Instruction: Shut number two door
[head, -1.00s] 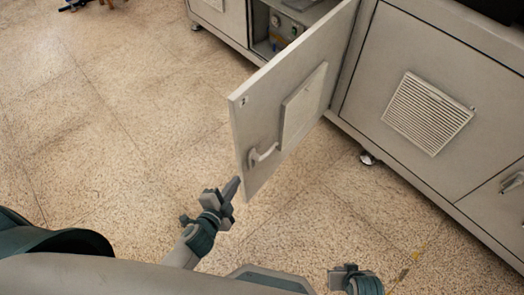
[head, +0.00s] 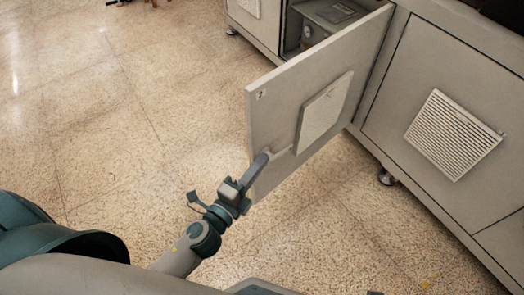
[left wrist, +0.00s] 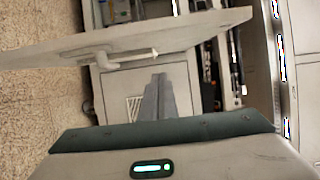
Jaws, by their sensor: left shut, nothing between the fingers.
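The number two door (head: 290,95) is a pale grey cabinet door, marked with a small 2 near its upper free corner. It stands wide open, swung out from the cabinet (head: 375,75). Its handle (head: 282,154) is on the outer face near the free edge. My left gripper (head: 263,162) is shut and empty, and overlaps the door's lower free edge beside the handle in the head view. I cannot tell whether it touches. In the left wrist view the door (left wrist: 190,31) and handle (left wrist: 125,56) lie beyond the shut fingers (left wrist: 160,98). My right gripper is out of view.
The open compartment (head: 325,15) shows equipment inside. A closed vented panel (head: 452,130) is to the right of the door. The cabinet stands on small feet (head: 386,177). The speckled floor (head: 110,130) to the left is clear.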

